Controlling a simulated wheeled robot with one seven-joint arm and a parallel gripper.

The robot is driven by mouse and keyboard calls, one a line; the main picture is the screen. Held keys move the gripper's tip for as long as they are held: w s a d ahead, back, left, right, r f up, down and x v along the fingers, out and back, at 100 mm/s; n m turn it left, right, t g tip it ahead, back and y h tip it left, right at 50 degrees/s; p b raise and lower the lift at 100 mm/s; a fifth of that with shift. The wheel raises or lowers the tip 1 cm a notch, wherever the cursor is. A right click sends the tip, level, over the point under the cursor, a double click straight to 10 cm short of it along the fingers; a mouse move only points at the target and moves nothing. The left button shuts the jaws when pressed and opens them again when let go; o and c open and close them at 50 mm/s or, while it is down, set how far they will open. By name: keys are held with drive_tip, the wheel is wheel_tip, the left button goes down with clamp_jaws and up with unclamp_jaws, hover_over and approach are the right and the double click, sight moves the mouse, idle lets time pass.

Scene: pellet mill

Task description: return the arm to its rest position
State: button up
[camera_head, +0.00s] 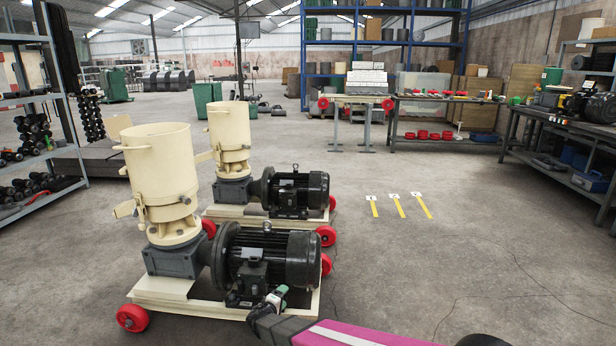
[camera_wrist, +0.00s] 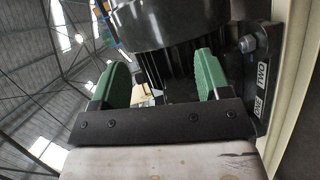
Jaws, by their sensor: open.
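My gripper (camera_head: 274,298) is at the bottom of the head view, at the end of my arm, low beside the black motor (camera_head: 285,252) of the nearer pellet mill. In the wrist view my gripper (camera_wrist: 160,80) shows two green finger pads set wide apart, and it is open with nothing held between them. The finned motor (camera_wrist: 172,25) fills the top of the wrist view, just beyond the fingers. My arm reaches in from the bottom right of the head view. Whether the fingers touch the motor or its base, I cannot tell.
The nearer pellet mill (camera_head: 160,175) and a second mill (camera_head: 228,130) stand on cream bases with red wheels. A shelf rack (camera_head: 62,100) is at left, workbenches (camera_head: 445,100) at back right. Yellow floor strips (camera_head: 398,207) lie on open concrete to the right.

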drive_tip(key=s+d+r+m+g+h, duration=0.1)
drive_tip(key=s+d+r+m+g, duration=0.15)
drive_tip(key=d, duration=0.45)
drive_tip(key=s+d+r+m+g, duration=0.1)
drive_tip(key=d+r+m+g, duration=0.2)
drive_tip(key=d, duration=0.4)
drive_tip(key=s+d+r+m+g+h, duration=0.15)
drive_tip(key=d+g, duration=0.25)
drive_tip(key=d, duration=0.4)
drive_tip(key=s+d+r+m+g+y, duration=0.4)
drive_tip(key=s+d+r+g+y, duration=0.1)
drive_tip(key=s+d+r+y, duration=0.4)
drive_tip(key=shift+s+r+m, duration=0.4)
drive_tip(key=shift+s+r, duration=0.55)
drive_tip(key=shift+s, duration=0.55)
drive_tip(key=shift+y, duration=0.25)
